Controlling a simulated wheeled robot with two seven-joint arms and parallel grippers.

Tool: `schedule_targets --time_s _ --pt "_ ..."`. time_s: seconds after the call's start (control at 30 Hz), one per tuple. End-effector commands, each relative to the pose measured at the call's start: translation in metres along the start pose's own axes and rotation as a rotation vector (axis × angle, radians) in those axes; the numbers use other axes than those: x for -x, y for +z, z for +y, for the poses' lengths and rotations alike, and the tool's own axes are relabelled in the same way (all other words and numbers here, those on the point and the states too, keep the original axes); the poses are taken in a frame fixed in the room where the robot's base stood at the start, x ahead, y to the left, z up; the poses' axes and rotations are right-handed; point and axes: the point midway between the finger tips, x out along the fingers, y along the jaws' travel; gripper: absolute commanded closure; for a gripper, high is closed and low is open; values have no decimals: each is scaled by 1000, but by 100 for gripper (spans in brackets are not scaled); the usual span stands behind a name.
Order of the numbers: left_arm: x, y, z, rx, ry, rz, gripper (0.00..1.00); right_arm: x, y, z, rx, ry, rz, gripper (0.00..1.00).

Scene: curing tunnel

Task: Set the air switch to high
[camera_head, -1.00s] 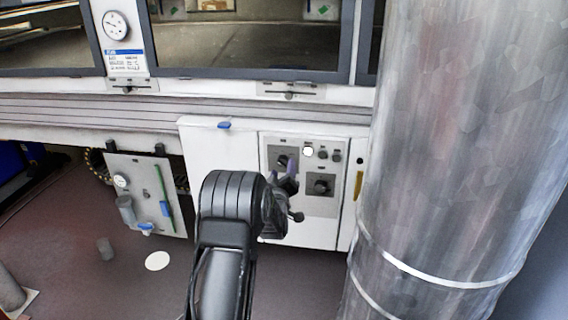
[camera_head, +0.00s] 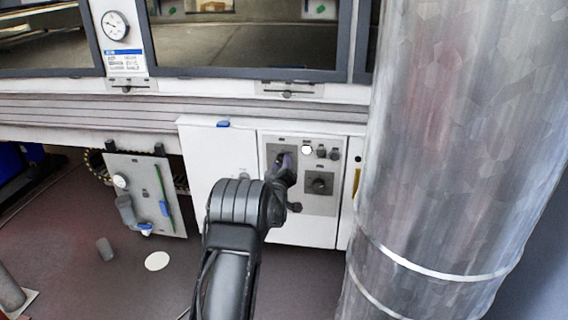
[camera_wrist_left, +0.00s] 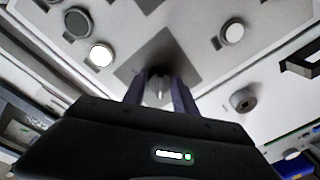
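A dark rotary switch (camera_wrist_left: 159,89) with a pale pointer sits on a grey plate of the control panel (camera_head: 311,225). Its labels are too small to read. My left gripper (camera_head: 287,161) is at this switch, in the upper left of the panel, and largely hides it in the head view. In the left wrist view the two fingers stand apart, one on each side of the switch knob; a firm grip on it does not show. A second dark rotary switch (camera_head: 319,182) sits lower right on its own grey plate. My right gripper is in neither view.
A lit white button (camera_head: 306,149) and small dark buttons are right of the switch. A thick metal duct (camera_head: 455,140) stands close on the right. A gauge panel (camera_head: 150,195) hangs at the left; white cabinet doors surround the control panel.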

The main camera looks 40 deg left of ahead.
Motion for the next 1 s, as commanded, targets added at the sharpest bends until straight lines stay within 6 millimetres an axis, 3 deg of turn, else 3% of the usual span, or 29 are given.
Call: schedule_targets --time_s 0.33,1.0 --pt "0 -1 4 1 6 3 100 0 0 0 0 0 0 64" --pt "0 1 3 -31 8 2 100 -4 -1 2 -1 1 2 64"
